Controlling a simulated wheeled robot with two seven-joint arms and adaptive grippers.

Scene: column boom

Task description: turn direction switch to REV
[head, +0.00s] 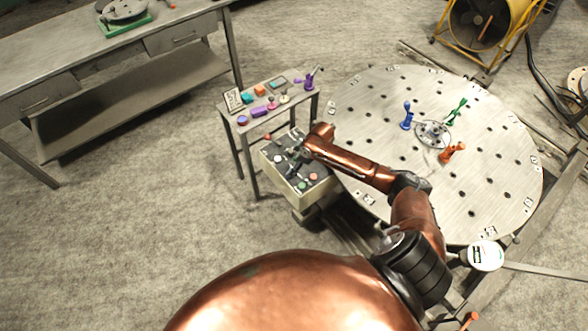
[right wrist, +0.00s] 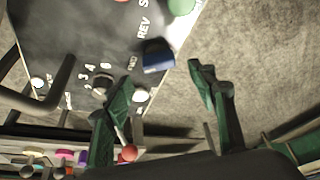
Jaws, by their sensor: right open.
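The control box (head: 290,188) stands beside the round table in the head view, with a dark panel on top. In the right wrist view its panel (right wrist: 75,35) carries a blue direction switch (right wrist: 157,56) near the edge. The label REV is printed above it and FWD to its lower left. I cannot tell which label the switch points to. My right gripper (right wrist: 158,77) is open and empty, its green fingers on either side of the line to the switch, apart from it as far as I see. In the head view the right gripper (head: 295,158) is over the panel, small and dark.
A numbered dial (right wrist: 102,81) and a red ball-tipped lever (right wrist: 128,153) are close to the left finger in the wrist view. A small table (head: 265,103) with coloured pieces stands behind the box. The round table (head: 380,110) is to the right. Open floor lies left.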

